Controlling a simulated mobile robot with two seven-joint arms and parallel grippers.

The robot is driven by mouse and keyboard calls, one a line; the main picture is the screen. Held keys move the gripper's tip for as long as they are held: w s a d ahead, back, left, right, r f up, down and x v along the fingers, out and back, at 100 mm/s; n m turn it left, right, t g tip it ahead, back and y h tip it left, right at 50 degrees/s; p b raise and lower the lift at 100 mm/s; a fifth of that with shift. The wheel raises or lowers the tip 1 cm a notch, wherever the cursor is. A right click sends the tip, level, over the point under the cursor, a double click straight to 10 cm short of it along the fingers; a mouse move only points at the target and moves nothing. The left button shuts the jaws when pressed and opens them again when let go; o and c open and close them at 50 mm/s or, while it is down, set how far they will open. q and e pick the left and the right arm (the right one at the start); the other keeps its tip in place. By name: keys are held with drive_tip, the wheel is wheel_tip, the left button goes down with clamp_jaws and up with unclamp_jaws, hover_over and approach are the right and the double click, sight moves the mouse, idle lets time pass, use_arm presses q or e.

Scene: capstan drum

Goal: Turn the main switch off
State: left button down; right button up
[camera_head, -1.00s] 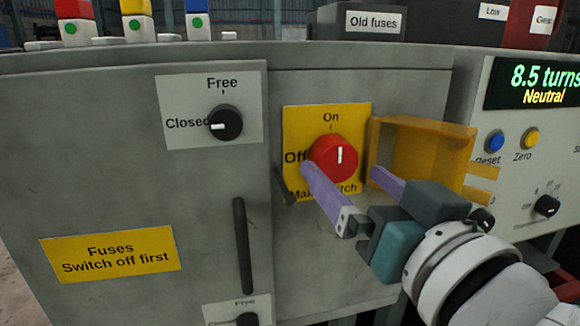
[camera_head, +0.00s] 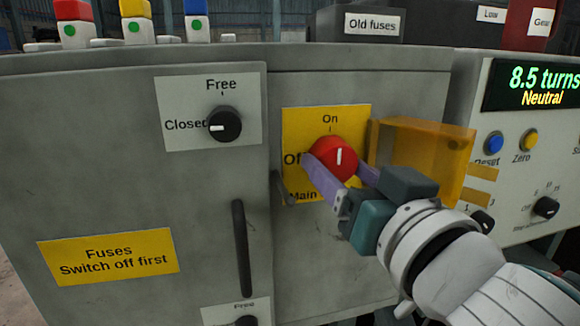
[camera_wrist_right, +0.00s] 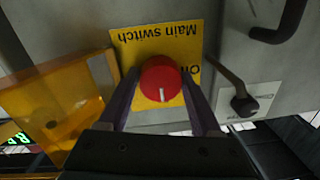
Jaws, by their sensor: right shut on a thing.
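The main switch is a round red knob (camera_head: 334,156) on a yellow plate (camera_head: 292,125) marked On, Off and Main switch. Its white mark points up towards On. My right gripper (camera_head: 338,164) has its purple fingers on either side of the knob, shut on it, and partly covers the plate's lower lettering. In the right wrist view the knob (camera_wrist_right: 161,82) sits between the two fingers (camera_wrist_right: 161,92). My left gripper is not in view.
A see-through orange cover (camera_head: 425,155) stands open just right of the switch. A black knob (camera_head: 224,124) marked Free and Closed and a dark door handle (camera_head: 242,247) are to the left. A console (camera_head: 515,160) reading 8.5 turns, Neutral, is at right.

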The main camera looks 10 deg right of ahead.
drive_tip(key=c, duration=0.6)
drive_tip(key=shift+r+n, duration=0.1)
drive_tip(key=shift+n, duration=0.2)
drive_tip(key=n+p, duration=0.1)
drive_tip(key=n, duration=0.1)
drive_tip(key=shift+r+n+p, duration=0.1)
drive_tip(key=shift+n+p, duration=0.25)
drive_tip(key=shift+n, duration=0.05)
drive_tip(key=n+p, duration=0.1)
drive_tip(key=n, duration=0.4)
drive_tip(key=n+p, duration=0.1)
drive_tip(key=n, duration=0.2)
drive_tip(key=shift+d+n+g+h, duration=0.1)
drive_tip(key=shift+n+g+h, duration=0.2)
drive_tip(key=n, duration=0.3)
drive_tip(key=shift+r+n+h+p, duration=0.1)
drive_tip(key=shift+n+h+p, duration=0.2)
drive_tip(key=shift+n, duration=0.8)
